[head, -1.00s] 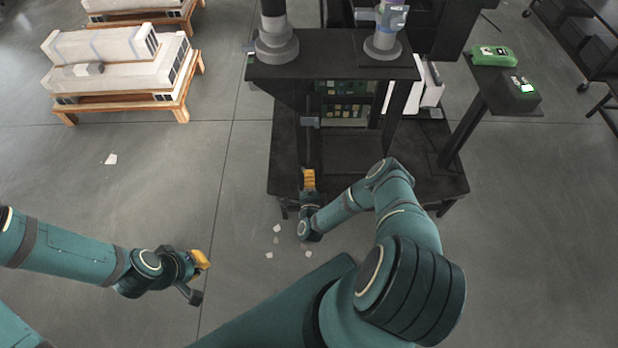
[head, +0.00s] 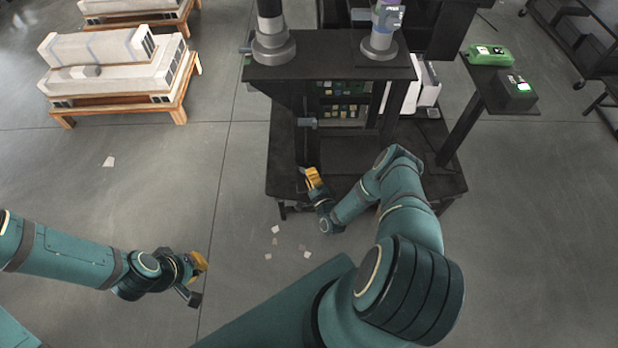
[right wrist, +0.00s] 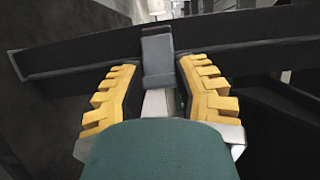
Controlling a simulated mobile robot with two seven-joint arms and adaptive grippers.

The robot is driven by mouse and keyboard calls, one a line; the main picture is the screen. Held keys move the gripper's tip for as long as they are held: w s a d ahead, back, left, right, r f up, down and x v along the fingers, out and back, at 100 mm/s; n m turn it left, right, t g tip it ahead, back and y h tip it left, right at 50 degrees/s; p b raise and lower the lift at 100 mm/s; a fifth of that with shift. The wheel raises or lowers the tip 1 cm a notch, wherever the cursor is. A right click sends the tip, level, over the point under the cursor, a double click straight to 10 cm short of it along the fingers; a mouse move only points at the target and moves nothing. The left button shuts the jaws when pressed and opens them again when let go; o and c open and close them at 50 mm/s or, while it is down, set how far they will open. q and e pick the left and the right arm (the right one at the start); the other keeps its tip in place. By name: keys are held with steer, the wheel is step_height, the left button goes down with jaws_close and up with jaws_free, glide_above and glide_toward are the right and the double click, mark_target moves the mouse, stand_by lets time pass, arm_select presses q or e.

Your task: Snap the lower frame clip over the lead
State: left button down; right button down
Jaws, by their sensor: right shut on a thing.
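My right gripper (head: 313,178) is at the front of the dark lift column stand, low on its left side. In the right wrist view, its yellow-padded fingers (right wrist: 155,75) stand either side of a small grey clip (right wrist: 157,58) and are shut on it. The clip sits against a dark frame bar (right wrist: 230,42) that crosses the view. I cannot make out the lead apart from the dark parts. Another grey clip (head: 307,123) is higher on the frame. My left gripper (head: 196,278) hangs over bare floor at the left, clear of the stand; its jaw opening is unclear.
The stand's dark top plate (head: 330,68) carries two column feet. A side shelf (head: 490,85) at the right holds a green device (head: 489,55) and a black box (head: 515,90). Pale units on a wooden pallet (head: 120,105) stand at the back left.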

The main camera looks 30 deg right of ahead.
steer(key=shift+w+d+r+n+y, duration=0.15)
steer(key=shift+d+n+y, duration=0.1)
steer(key=shift+n+y, duration=0.4)
steer(key=shift+w+d+f+n+y, duration=0.1)
steer(key=shift+w+d+n+y, duration=0.2)
steer(key=shift+y, duration=0.55)
steer(key=shift+s+a, duration=0.1)
steer(key=shift+s, duration=0.05)
steer(key=c, duration=0.6)
jaws_free()
steer(key=s, duration=1.2)
steer(key=shift+a, duration=0.1)
